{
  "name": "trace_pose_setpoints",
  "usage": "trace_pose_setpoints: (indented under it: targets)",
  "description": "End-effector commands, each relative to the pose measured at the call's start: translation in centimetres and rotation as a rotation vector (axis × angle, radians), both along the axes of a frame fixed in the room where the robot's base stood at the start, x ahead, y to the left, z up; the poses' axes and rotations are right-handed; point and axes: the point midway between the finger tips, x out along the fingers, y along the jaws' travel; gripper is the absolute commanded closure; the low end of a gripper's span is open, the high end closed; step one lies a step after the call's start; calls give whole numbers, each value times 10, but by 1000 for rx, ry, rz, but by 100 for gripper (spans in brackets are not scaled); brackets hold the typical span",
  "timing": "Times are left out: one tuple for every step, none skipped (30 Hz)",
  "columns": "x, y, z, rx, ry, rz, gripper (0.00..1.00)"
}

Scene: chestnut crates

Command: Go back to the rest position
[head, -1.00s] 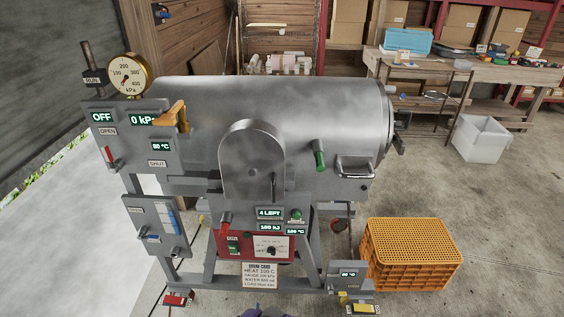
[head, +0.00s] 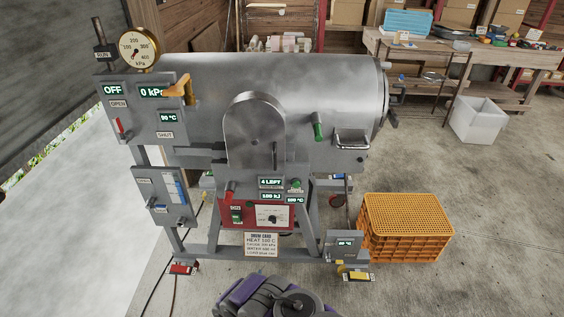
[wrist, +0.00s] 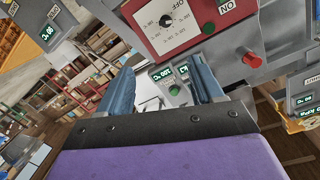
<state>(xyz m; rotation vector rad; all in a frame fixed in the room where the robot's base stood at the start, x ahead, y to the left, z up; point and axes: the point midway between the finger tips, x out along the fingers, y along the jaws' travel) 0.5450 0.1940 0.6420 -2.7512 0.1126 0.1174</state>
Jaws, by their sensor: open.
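My gripper (wrist: 157,92) is open in the wrist view, its two blue-grey fingers apart with nothing held between them. Behind it are the machine's red control panel (wrist: 178,22), a red knob (wrist: 252,60) and lit green displays, apart from the fingers as far as I can tell. In the head view my purple and dark arm is at the bottom centre, and the gripper's fingers do not show there. The large grey drum machine (head: 285,85) stands ahead on its frame. Its upper left display reads OFF, and the one beside it reads 0 kPa.
An orange crate (head: 405,250) stands on the floor right of the machine. A white bin (head: 478,121) is farther back, near a wooden workbench (head: 450,55). A round gauge (head: 138,48) tops the machine's left side. The concrete floor at front right is clear.

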Motion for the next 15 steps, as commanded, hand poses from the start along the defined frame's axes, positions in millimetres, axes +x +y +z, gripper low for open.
trace_pose_setpoints:
  targets:
    - [8,-1,5,-1,9,-4,34]
    - [12,-2,7,-2,18,-7,34]
    - [19,-3,11,-1,32,-11,34]
    - [24,-3,14,-1,43,-14,34]
    - [29,-5,17,-1,54,-17,34]
    - [36,-7,22,-3,72,-22,34]
    - [43,-8,25,-3,90,-26,34]
    - [50,-10,31,-2,103,-30,34]
    - [58,-12,38,-2,128,-35,34]
    - [65,-14,43,-3,148,-39,34]
    - [71,-16,50,-4,164,-42,34]
    - [78,-19,56,-5,195,-45,34]
    - [83,-22,62,-6,213,-49,34]
    - [87,-24,68,-7,235,-50,34]
    - [92,-28,76,-10,262,-54,34]
